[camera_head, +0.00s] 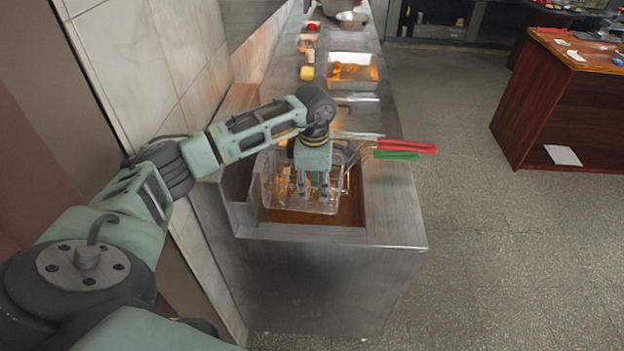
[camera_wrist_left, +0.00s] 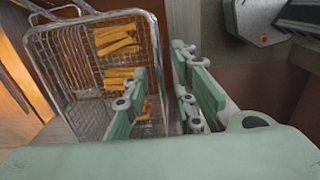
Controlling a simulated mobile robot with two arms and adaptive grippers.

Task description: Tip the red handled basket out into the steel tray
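The red handle (camera_head: 408,146) sticks out to the right over the fryer edge, just behind a green handle (camera_head: 395,156). Wire baskets (camera_head: 272,185) sit at the fryer well; my arm partly hides them, and I cannot tell which handle joins which basket. My left gripper (camera_head: 313,190) points down at the baskets. In the left wrist view a wire basket (camera_wrist_left: 62,85) holds yellow-orange fries (camera_wrist_left: 118,40). The left gripper's fingers (camera_wrist_left: 160,105) are apart there, beside the basket's right side, one overlapping it in view. The steel tray (camera_head: 352,87) stands farther back with orange pieces in it.
The steel fryer counter (camera_head: 390,200) runs away from me, with a tiled wall on its left. A yellow item (camera_head: 307,73) and small containers (camera_head: 307,42) stand left of and behind the tray. A wooden counter (camera_head: 560,110) is at right; the floor between is clear.

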